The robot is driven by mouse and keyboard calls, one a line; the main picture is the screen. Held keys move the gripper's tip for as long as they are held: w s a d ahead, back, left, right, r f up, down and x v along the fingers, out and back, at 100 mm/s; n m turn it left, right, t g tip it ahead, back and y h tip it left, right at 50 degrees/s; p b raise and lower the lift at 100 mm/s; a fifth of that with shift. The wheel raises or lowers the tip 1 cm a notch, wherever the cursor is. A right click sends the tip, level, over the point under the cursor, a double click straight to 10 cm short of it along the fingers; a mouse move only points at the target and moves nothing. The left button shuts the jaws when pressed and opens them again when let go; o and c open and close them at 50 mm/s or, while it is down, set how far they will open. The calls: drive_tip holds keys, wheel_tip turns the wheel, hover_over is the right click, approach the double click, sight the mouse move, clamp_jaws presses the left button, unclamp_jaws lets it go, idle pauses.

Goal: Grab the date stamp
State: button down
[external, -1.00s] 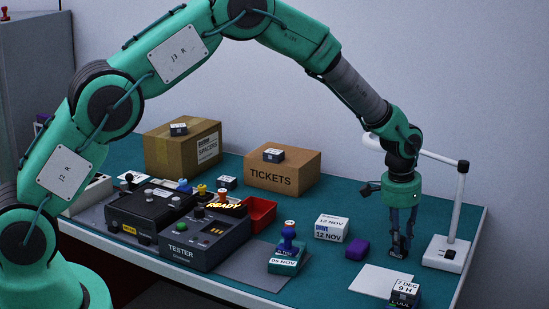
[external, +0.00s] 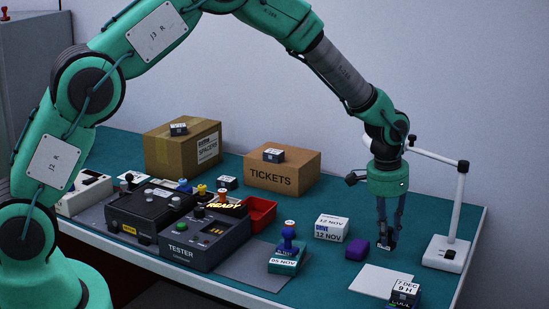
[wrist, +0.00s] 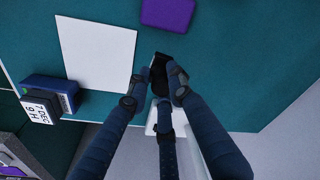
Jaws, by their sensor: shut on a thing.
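My gripper (external: 387,243) is above the teal table between the purple block and the white lamp base. Its fingers are shut on a small black block (wrist: 158,72), which also shows at the fingertips in the external view (external: 388,242). It may be the date stamp; its face is too dark to read.
A purple block (external: 357,248), a white card (external: 382,281), and a blue box marked 7 DEC (external: 405,292) are near my gripper. The white lamp (external: 450,250) stands close on its right. Testers (external: 205,240) and cardboard boxes (external: 282,172) fill the left and back.

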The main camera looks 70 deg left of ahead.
drive_tip(key=s, duration=0.3)
drive_tip(key=s+d, duration=0.1)
drive_tip(key=s, duration=0.3)
drive_tip(key=s+d+r, duration=0.1)
drive_tip(key=s, duration=0.3)
drive_tip(key=shift+s+p, duration=0.1)
drive_tip(key=shift+p, duration=0.3)
drive_tip(key=shift+r, duration=0.1)
